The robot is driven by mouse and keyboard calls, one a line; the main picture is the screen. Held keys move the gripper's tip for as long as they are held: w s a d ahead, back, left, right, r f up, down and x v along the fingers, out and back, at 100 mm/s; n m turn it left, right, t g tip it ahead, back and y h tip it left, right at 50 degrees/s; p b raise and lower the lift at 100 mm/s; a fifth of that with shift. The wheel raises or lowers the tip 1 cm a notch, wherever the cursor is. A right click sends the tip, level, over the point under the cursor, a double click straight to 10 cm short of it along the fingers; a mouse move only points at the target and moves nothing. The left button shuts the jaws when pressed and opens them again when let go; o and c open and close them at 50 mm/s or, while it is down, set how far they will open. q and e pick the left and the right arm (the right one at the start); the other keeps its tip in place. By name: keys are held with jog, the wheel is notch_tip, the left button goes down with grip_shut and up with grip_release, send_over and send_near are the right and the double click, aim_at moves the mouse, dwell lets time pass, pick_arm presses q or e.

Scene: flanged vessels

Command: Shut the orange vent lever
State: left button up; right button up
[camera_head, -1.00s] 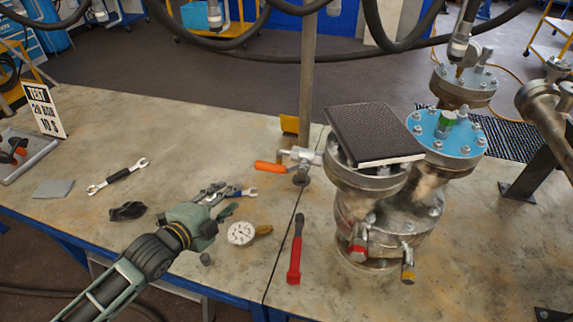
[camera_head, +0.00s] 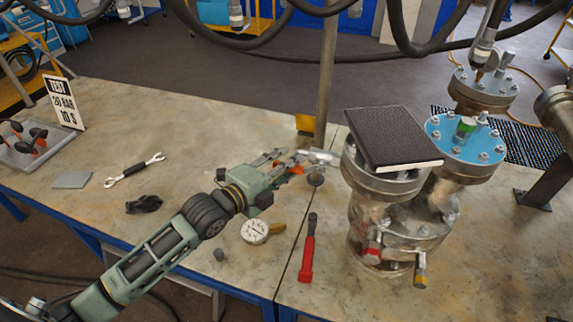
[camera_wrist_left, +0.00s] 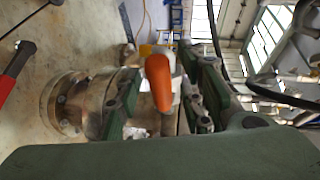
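The orange vent lever (camera_head: 296,170) sticks out to the left from the small valve (camera_head: 320,157) on the left side of the flanged vessel (camera_head: 383,182). In the head view it is mostly hidden by my left gripper (camera_head: 288,163), which has come up to it from the left. In the left wrist view the orange lever (camera_wrist_left: 159,82) stands between the two green fingers of the left gripper (camera_wrist_left: 168,95), with gaps on both sides. The fingers are open. My right gripper is not in view.
A black book (camera_head: 393,138) lies on the vessel. A red-handled tool (camera_head: 309,248) and a dial gauge (camera_head: 255,231) lie near the gripper. A wrench (camera_head: 135,170) and a dark lump (camera_head: 144,204) lie to the left. A metal post (camera_head: 326,80) rises behind the lever.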

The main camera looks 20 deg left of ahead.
pick_arm(q)
grip_shut()
dwell(0.4)
jog(key=shift+f, duration=0.1)
